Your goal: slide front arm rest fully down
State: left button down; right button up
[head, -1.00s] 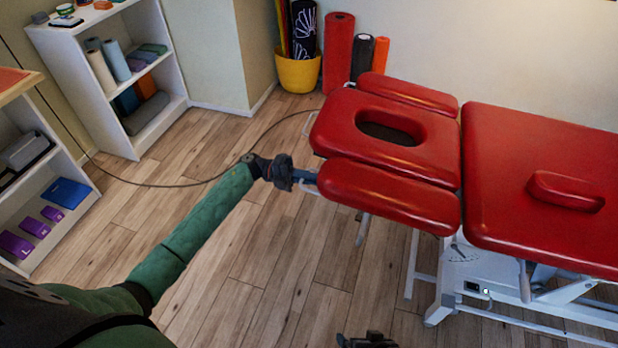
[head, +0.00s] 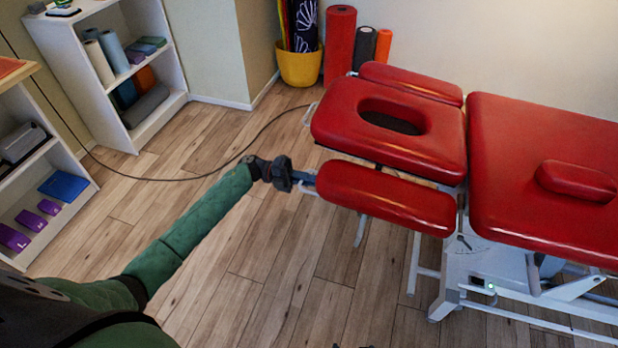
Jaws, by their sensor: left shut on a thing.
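The front arm rest (head: 385,197) is the long red padded cushion on the near side of the red treatment table's head section (head: 365,135). It sits lower than the head section, with a dark gap between them. My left gripper (head: 307,182) is shut at the left end of the front arm rest. The exact grip spot is small and partly hidden by the gripper. The far arm rest (head: 410,82) sits close along the other side of the head section. Only a dark sliver at the bottom edge may be my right gripper (head: 352,346).
The table's main section (head: 545,150) with a small red pad (head: 577,182) extends right on a white frame (head: 465,285). A dark cable (head: 200,178) lies on the floor. White shelves (head: 160,60) stand left, a yellow bin (head: 300,68) and rollers behind. Floor below the arm rest is mostly clear.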

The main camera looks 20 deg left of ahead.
pick_arm(q)
notch_tip(320, 180, down, 11)
jog(key=a+b, duration=0.1)
jog(key=b, duration=0.6)
jog(key=shift+r, duration=0.15)
pick_arm(e)
notch_tip(320, 180, down, 9)
jog(key=shift+s, duration=0.3)
pick_arm(q)
jog(key=shift+a, duration=0.1)
pick_arm(e)
jog(key=shift+d, duration=0.1)
pick_arm(q)
jog(key=shift+s, duration=0.1)
jog(key=c, duration=1.5)
grip_release()
pick_arm(e)
jog(key=shift+w, duration=0.1)
